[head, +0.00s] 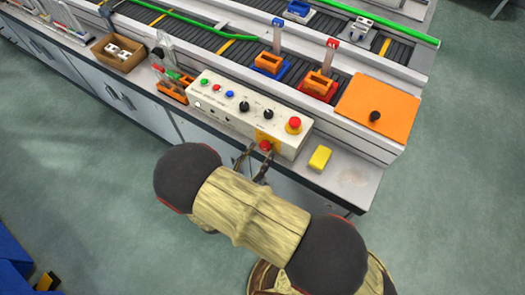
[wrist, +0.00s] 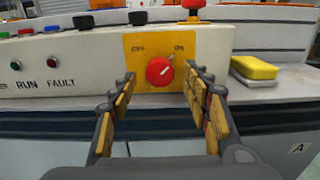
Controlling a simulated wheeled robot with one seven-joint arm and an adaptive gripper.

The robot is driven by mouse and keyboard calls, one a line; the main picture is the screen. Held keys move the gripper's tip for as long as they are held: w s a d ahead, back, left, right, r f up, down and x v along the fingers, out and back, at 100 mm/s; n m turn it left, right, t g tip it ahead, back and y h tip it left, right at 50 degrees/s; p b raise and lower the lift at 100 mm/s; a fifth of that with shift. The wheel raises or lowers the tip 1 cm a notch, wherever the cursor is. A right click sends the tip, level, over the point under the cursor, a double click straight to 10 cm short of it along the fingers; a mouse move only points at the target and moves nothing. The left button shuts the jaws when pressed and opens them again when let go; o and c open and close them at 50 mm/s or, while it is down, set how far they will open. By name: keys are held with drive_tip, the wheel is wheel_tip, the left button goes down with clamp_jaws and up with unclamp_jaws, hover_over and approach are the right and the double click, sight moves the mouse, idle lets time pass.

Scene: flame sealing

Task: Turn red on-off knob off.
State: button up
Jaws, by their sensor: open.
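The red on-off knob (wrist: 159,71) sits on a yellow plate (wrist: 136,45) on the front face of the white control box (wrist: 62,58). OFF is printed at the knob's upper left and ON at its upper right. Its white pointer line is tilted up and right, toward ON. In the head view the knob (head: 265,145) shows at the box's front. My gripper (wrist: 152,84) is open, its two fingers on either side of the knob from the front. It also shows in the head view (head: 256,157). I cannot tell whether the fingers touch the knob.
A yellow sponge-like block (head: 320,158) lies right of the box. A red emergency button (head: 293,125) and black dials (head: 244,106) are on the box top. The conveyor (head: 205,40) runs behind, with an orange plate (head: 376,108) at right. Cabinets are below.

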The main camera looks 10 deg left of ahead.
drive_tip(key=shift+x, duration=1.05)
drive_tip(key=shift+c, duration=1.2)
drive_tip(key=c, duration=0.9)
